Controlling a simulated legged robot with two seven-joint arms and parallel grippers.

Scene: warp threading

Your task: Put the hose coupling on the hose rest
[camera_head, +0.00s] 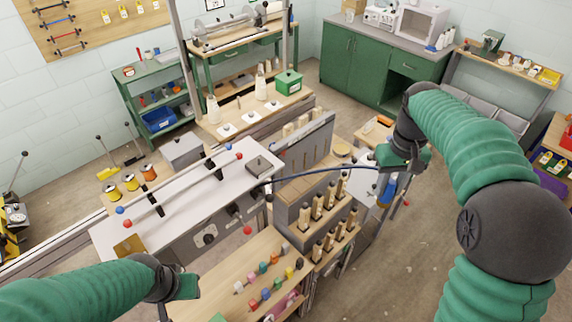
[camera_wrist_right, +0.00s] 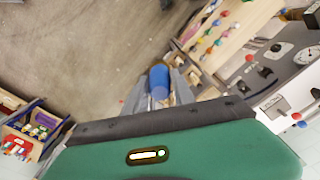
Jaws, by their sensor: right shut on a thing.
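The blue hose coupling (camera_head: 388,190) is held in my right gripper (camera_head: 390,180), at the right of the bench. In the right wrist view it is a blue cylinder (camera_wrist_right: 159,83) between the two grey fingers of my right gripper (camera_wrist_right: 165,88), which are shut on it. A dark blue hose (camera_head: 320,171) runs from the coupling left to the grey machine (camera_head: 190,205). I cannot pick out the hose rest with certainty. My left gripper (camera_head: 180,287) is at the lower left, apart from the coupling; its fingers are too hidden to read.
A wooden tray (camera_head: 262,275) with coloured spools is in front. Open floor (camera_head: 430,235) lies to the right.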

